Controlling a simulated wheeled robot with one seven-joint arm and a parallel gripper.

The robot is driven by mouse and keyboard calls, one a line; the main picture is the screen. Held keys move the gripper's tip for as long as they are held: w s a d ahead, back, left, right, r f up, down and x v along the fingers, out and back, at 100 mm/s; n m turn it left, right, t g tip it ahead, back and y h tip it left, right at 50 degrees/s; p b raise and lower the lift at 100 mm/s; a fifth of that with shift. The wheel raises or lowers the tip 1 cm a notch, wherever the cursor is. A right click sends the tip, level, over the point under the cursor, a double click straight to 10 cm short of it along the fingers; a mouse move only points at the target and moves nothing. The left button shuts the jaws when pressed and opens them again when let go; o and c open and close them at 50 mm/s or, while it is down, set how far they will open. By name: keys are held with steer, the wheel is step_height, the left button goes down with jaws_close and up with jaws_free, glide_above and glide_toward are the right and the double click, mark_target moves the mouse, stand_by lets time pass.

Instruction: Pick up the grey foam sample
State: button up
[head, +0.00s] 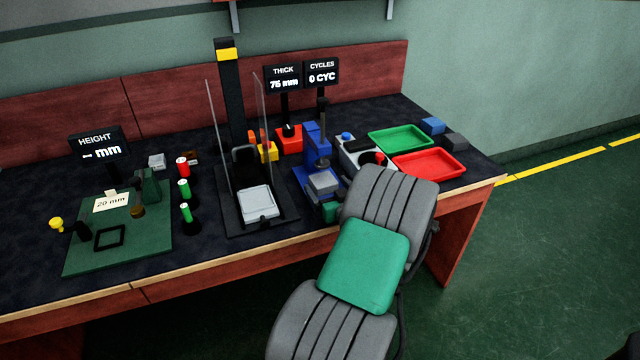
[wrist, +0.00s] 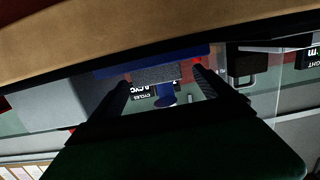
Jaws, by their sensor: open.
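A grey speckled block, which looks like the grey foam sample (wrist: 156,74), shows between my fingertips in the wrist view. In the head view a grey block (head: 323,182) sits on the lower platen of the blue press (head: 312,140). My gripper (wrist: 162,72) is open, with one finger on each side of the block in the wrist view. I cannot tell whether the fingers touch it. In the head view my arm hides most of the gripper in front of the press. A darker grey block (head: 455,142) lies at the back right of the bench.
A clear-walled stand with a white plate (head: 258,203) is left of the press. A grey box with a blue button (head: 347,136), a green tray (head: 400,139) and a red tray (head: 429,166) are to the right. The bench's wooden edge (wrist: 110,45) crosses the wrist view.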

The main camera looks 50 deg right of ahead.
mark_target(326, 183)
steer(key=x, duration=0.4)
steer(key=shift+d, duration=0.15)
steer(key=shift+c, duration=0.4)
steer(key=shift+r, duration=0.1)
steer(key=c, duration=1.5)
